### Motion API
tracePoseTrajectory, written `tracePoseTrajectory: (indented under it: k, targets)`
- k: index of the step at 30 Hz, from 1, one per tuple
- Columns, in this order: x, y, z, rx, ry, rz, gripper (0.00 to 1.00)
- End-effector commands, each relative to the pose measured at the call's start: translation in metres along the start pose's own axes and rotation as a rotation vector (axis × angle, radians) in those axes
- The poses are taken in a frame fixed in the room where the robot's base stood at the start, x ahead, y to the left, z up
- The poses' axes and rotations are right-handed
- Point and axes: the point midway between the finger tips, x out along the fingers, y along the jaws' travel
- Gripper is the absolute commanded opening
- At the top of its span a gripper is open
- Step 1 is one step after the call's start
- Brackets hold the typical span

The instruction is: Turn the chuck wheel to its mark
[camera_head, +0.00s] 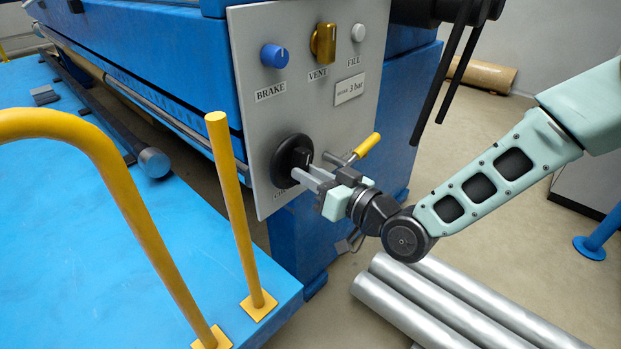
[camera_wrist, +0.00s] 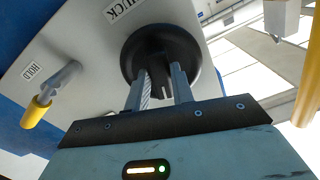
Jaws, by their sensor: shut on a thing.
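The chuck wheel is a round black knob (camera_head: 291,158) low on the grey control panel, below the brake knob. In the wrist view the black wheel (camera_wrist: 160,52) has a raised grip bar at its middle and stands below the CHUCK label (camera_wrist: 125,12). My gripper (camera_head: 306,174) reaches it from the right, and in the wrist view its two fingers (camera_wrist: 163,90) are shut on the wheel's raised bar. The fingers cover part of the wheel's face. I cannot make out the mark in either view.
A yellow-tipped HOLD lever (camera_head: 366,146) sticks out close to my gripper. The panel (camera_head: 313,92) also carries a blue brake knob (camera_head: 274,56), a brass vent knob (camera_head: 323,43) and a white fill button (camera_head: 358,33). A yellow post (camera_head: 235,205) stands left. Metal tubes (camera_head: 440,305) lie below.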

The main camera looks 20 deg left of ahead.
Motion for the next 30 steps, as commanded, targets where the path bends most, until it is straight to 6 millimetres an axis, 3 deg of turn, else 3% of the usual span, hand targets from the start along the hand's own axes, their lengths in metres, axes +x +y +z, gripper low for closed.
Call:
tracePoseTrajectory:
  k: [12, 30]
  targets:
    - [-0.0004, 0.0034, 0.0005, -0.248, 0.000, 0.003, 0.01]
    - [-0.0004, 0.0034, -0.0002, -0.308, -0.001, 0.002, 0.01]
